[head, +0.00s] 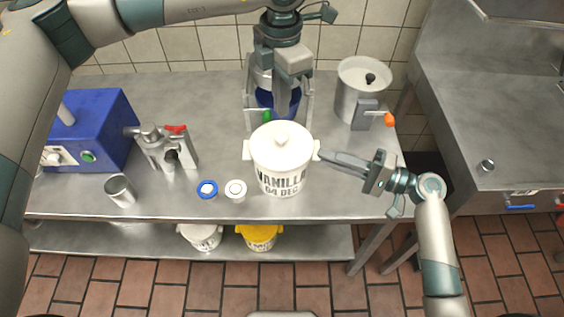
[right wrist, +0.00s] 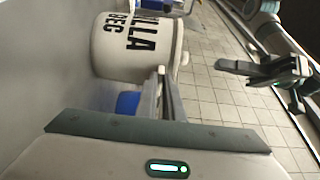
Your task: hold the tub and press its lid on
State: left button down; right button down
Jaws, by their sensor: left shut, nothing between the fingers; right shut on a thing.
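The white tub (head: 283,178), marked VANILLA 04 DEC, stands upright at the bench's front. A white lid (head: 265,143) with a round knob sits on top; I cannot tell whether it is fully seated. My right gripper (head: 322,156) is shut on the tub's right-hand handle lug. In the right wrist view the tub (right wrist: 115,62) appears sideways beyond my right fingers (right wrist: 162,80). My left gripper (head: 282,110) is shut and empty, pointing down above the knob. It also shows in the right wrist view (right wrist: 228,66), apart from the tub.
The steel bench (head: 220,115) holds a blue machine (head: 100,125), a steel valve fitting (head: 165,150), a metal cup (head: 120,191), two small round pots (head: 236,190) and a steel pot (head: 362,90). A steel frame (head: 250,100) stands behind the tub. Two tubs (head: 260,238) sit on the lower shelf.

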jog(key=c, duration=1.8)
grip_release()
jog(key=shift+d, duration=0.1)
jog(key=v, duration=1.2)
jog(key=shift+s+f, duration=0.1)
jog(key=shift+f, duration=0.05)
